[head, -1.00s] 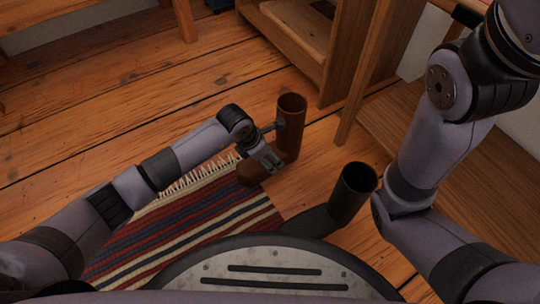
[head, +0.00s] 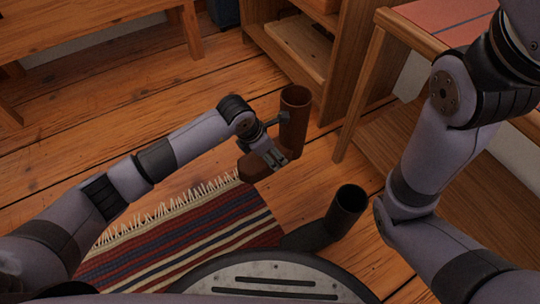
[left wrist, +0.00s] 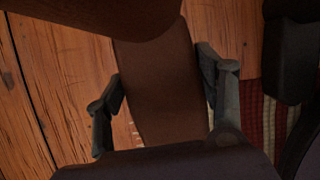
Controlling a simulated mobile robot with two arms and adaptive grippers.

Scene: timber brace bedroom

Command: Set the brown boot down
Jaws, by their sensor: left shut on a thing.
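The brown boot (head: 294,118) stands roughly upright over the plank floor, its shaft up and its toe toward the rug. My left gripper (head: 272,158) is shut on it low down, near the foot. In the left wrist view the brown boot (left wrist: 160,85) lies between the two fingers of my left gripper (left wrist: 165,95). I cannot tell whether its sole touches the floor. My right arm comes in from the right, but its gripper is out of frame.
A dark boot (head: 346,207) stands near my base, to the right of a striped, fringed rug (head: 190,235). A wooden shelf unit (head: 315,70) is behind the brown boot, and a wooden table (head: 378,75) is at right. Bare floor (head: 120,140) lies to the left.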

